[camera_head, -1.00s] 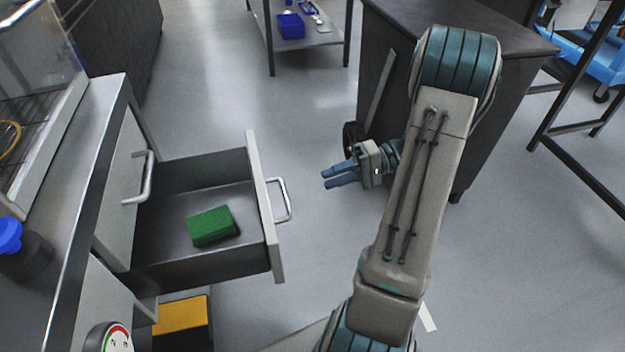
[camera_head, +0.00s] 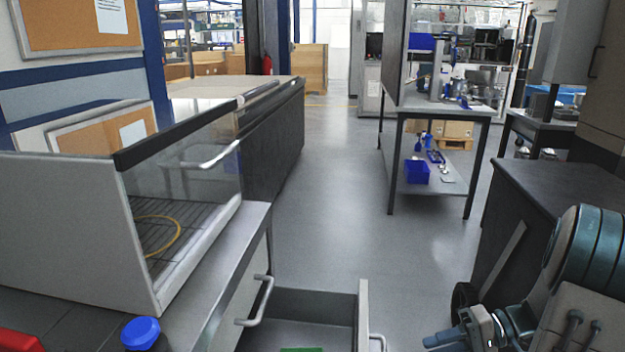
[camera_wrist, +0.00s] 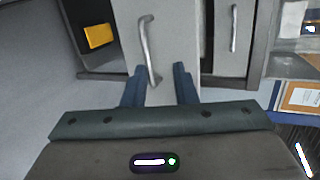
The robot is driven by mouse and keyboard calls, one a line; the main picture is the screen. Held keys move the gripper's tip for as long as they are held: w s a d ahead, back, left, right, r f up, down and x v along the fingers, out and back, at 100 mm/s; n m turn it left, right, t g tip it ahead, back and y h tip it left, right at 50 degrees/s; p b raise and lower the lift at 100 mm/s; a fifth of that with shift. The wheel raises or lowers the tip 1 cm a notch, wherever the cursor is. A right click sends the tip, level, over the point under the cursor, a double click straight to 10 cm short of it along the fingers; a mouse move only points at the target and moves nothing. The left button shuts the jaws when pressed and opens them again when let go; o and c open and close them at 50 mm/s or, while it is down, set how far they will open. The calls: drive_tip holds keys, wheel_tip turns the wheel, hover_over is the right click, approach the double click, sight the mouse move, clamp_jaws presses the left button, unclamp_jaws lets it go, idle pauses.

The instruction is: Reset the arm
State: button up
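My gripper (camera_head: 440,341) is at the lower right of the head view, partly cut off by the bottom edge. In the wrist view my gripper (camera_wrist: 160,68) has its two blue fingers apart with nothing held. A bar handle (camera_wrist: 148,50) on a pale drawer front (camera_wrist: 178,35) shows ahead of the fingers. In the head view the open drawer (camera_head: 362,312) stands left of my gripper, with clear floor between them. A green block (camera_head: 302,350) in the drawer shows only its top edge. My arm is folded at the right.
A glass-fronted case (camera_head: 90,215) stands on the left counter, with a blue-capped bottle (camera_head: 140,332) in front. A dark cabinet (camera_head: 545,205) is close at the right. A shelf table (camera_head: 440,112) stands farther back. The floor aisle between is clear.

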drive_tip(key=s+a+r+h+p, duration=0.3)
drive_tip(key=r+p, duration=0.4)
drive_tip(key=r, duration=0.3)
drive_tip(key=s+a+r+n+t+h+p, duration=0.1)
drive_tip(key=s+a+r+h+p, duration=0.2)
drive_tip(key=r, duration=0.7)
drive_tip(key=s+a+r+t+h+p, duration=0.1)
drive_tip(key=s+a+r+h+p, duration=0.2)
drive_tip(key=a+r+h+p, duration=0.3)
wheel_tip(320, 180, up, 4)
drive_tip(key=h+p, duration=0.1)
drive_tip(key=p, duration=0.3)
drive_tip(key=shift+s+n+h+p, duration=0.3)
drive_tip(key=shift+h, duration=0.1)
drive_tip(key=shift+a+f, duration=0.1)
drive_tip(key=shift+a, duration=0.05)
